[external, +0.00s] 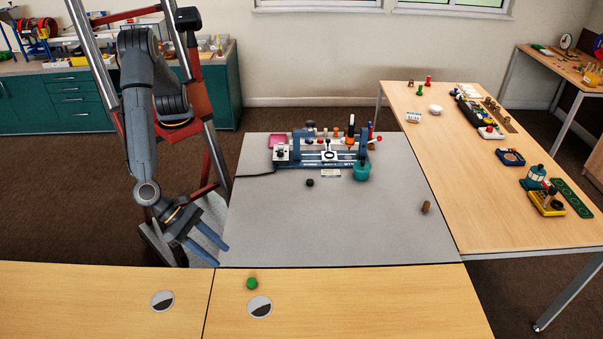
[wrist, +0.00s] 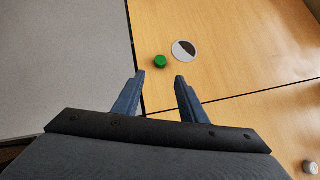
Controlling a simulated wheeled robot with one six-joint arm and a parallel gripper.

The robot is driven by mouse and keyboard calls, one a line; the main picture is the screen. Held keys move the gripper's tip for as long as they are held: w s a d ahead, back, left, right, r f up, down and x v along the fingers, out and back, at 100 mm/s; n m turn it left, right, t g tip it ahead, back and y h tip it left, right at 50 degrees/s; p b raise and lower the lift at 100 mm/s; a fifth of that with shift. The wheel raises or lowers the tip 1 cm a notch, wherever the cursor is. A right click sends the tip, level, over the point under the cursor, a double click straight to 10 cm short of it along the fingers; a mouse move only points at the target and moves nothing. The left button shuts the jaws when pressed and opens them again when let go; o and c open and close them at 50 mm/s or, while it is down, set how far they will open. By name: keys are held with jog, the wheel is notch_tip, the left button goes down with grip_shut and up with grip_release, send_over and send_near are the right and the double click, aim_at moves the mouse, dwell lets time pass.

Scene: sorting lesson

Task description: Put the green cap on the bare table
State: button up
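The green cap (external: 252,283) sits on the bare wooden front table (external: 370,305), close beside a round black-and-white disc (external: 260,306). In the wrist view the green cap (wrist: 160,62) lies ahead of my fingertips, left of the disc (wrist: 184,51). My gripper (external: 206,252) is open and empty in the external view, to the left of the cap and behind the wooden table's back edge. Its two blue fingers (wrist: 162,77) are spread apart in the wrist view, with nothing between them.
A grey table (external: 330,230) holds a blue apparatus (external: 320,158), a small black object (external: 310,182) and a brown cylinder (external: 426,207). A second disc (external: 162,301) lies left of the table seam. The right wooden table (external: 440,150) carries several small items. The front table's right part is clear.

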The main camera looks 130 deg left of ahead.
jog(key=s+a+r+n+g, duration=0.2)
jog(key=s+a+n+g, duration=0.3)
jog(key=s+a+n, duration=1.15)
jog(key=s+a+n+g+h, duration=0.1)
jog(key=s+a+n+h, duration=0.1)
jog(key=s+n, duration=0.4)
jog(key=s+a+n+g+h, duration=0.2)
jog(key=s+a+n, duration=0.2)
jog(key=s+n, duration=0.3)
jog(key=s, duration=0.4)
jog(key=shift+a, duration=0.35)
jog(key=shift+a+r+n, duration=0.1)
jog(key=shift+r+n, duration=0.05)
jog(key=shift+n, duration=0.1)
